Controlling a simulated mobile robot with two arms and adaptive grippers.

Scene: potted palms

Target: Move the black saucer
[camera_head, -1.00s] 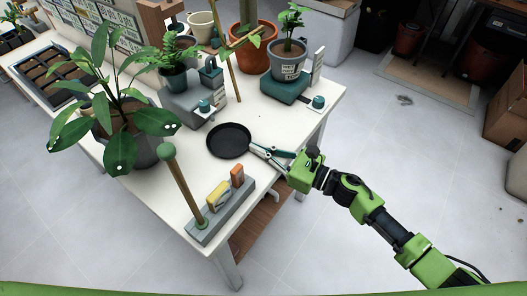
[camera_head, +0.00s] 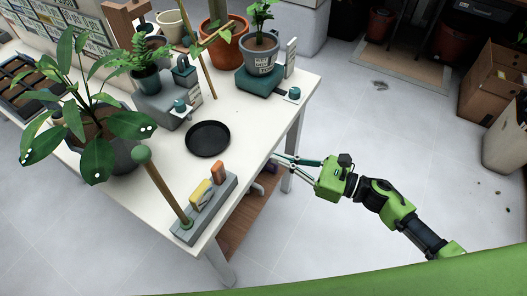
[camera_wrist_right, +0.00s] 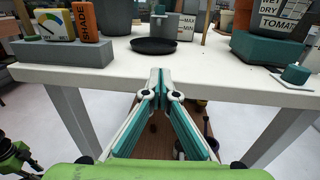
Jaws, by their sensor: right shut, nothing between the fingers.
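The black saucer (camera_head: 208,139) is a round, shallow dish lying flat and empty on the white table (camera_head: 255,125), near its front edge. It also shows in the right wrist view (camera_wrist_right: 154,45), beyond the table edge. My right gripper (camera_head: 277,158) is just off the table's edge, to the right of the saucer and apart from it. In the right wrist view its fingers (camera_wrist_right: 158,74) are closed together with nothing between them.
A grey block (camera_head: 211,208) with yellow and orange pieces stands in front of the saucer. A large leafy plant (camera_head: 97,130) is left. A potted plant on a teal base (camera_head: 259,79) stands behind right. Bare tabletop surrounds the saucer.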

